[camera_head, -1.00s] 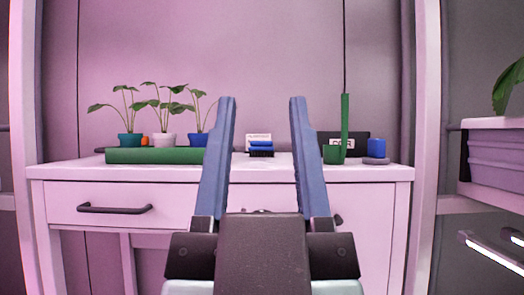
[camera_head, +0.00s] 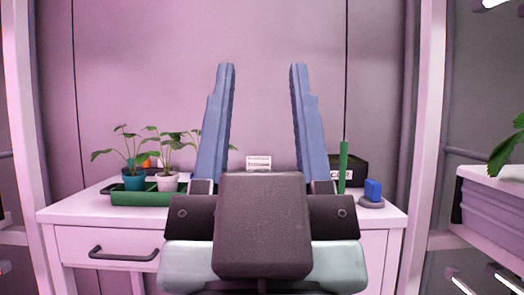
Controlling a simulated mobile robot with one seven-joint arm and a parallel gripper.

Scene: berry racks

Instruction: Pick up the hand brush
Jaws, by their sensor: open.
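My gripper (camera_head: 262,70) is open and empty, its two blue fingers pointing up and apart in the middle of the head view. The hand brush cannot be made out now; my gripper's dark body covers the part of the white desk (camera_head: 85,212) where a blue block with dark bristles, likely the brush, showed earlier. A small white label card (camera_head: 258,163) stands at the back of the desk, visible between the fingers.
A green tray (camera_head: 130,198) with potted seedlings (camera_head: 168,181) stands on the left. On the right are a green upright stick (camera_head: 343,165), a dark labelled box (camera_head: 352,169) and a blue block (camera_head: 373,189) on a grey disc. Posts flank the desk.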

